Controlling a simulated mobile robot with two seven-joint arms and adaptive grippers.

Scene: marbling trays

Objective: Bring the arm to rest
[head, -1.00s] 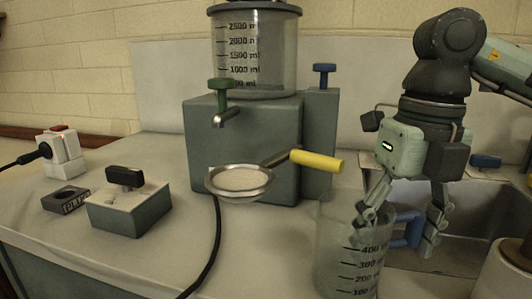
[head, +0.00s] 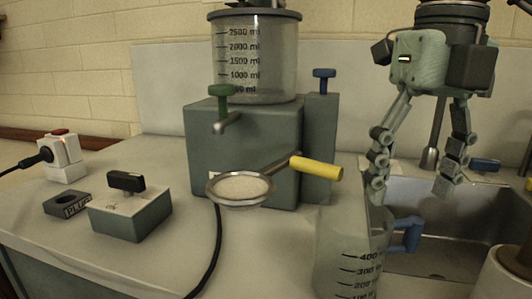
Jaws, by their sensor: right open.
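My right gripper (head: 417,176) hangs at the right with its fingers pointing down. It is open and empty, above and behind the measuring jug, in front of the sink. The clear measuring jug (head: 345,262) with black marks and a blue handle (head: 405,236) stands upright on the counter at the bottom. The fingers appear clear of the handle. My left gripper is out of view.
A machine (head: 245,150) with a graduated tank (head: 257,55) stands in the middle. A strainer (head: 240,188) with a yellow handle (head: 316,167) sticks out before it. A switch box (head: 130,212), plug block (head: 67,204) and socket (head: 62,160) are left. The sink (head: 450,215) is right.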

